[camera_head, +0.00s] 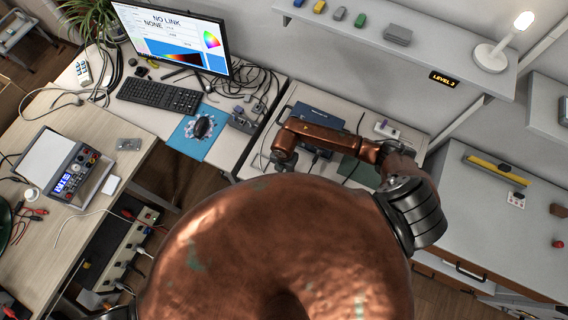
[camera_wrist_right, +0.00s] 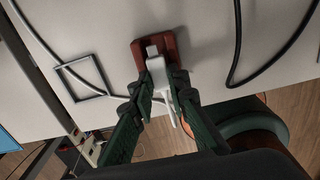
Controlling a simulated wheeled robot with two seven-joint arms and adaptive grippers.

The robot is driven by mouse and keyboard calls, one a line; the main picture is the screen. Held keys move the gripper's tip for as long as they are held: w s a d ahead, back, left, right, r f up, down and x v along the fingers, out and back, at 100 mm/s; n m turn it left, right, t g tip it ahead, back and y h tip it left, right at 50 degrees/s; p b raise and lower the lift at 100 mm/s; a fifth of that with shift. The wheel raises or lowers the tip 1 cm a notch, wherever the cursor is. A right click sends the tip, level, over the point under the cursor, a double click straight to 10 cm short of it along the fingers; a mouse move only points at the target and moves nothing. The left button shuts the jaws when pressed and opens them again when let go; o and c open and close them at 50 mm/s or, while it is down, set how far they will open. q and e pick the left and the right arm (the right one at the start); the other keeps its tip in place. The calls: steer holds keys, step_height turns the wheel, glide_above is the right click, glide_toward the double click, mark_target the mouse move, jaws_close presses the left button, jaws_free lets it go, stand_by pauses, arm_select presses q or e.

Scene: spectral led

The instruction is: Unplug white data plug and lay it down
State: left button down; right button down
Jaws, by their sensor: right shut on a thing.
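In the right wrist view, my right gripper (camera_wrist_right: 158,92) has its dark green fingers shut on the white data plug (camera_wrist_right: 157,68). The plug's grey metal end (camera_wrist_right: 152,50) shows beyond the fingertips, over a small red-brown block (camera_wrist_right: 141,52). I cannot tell whether the plug touches the block. A white cable (camera_wrist_right: 103,94) runs from near the fingers toward the upper left. In the head view, my right arm reaches over the middle table, and its gripper (camera_head: 277,161) is small and partly hidden. My left gripper is not in view.
A thin grey square outline (camera_wrist_right: 81,78) lies on the pale tabletop, left of the gripper. A black cable (camera_wrist_right: 267,70) curves on the right. In the head view, a keyboard (camera_head: 159,95), a monitor (camera_head: 172,38) and a blue mat (camera_head: 193,140) are to the left.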

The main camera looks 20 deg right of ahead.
steer(key=shift+f, duration=0.4)
steer(key=c, duration=1.8)
jaws_free()
steer(key=shift+r, duration=0.1)
step_height(320, 180, up, 3)
steer(key=p, duration=0.2)
steer(key=shift+p, duration=0.3)
steer(key=shift+r, duration=0.15)
step_height(320, 180, up, 12)
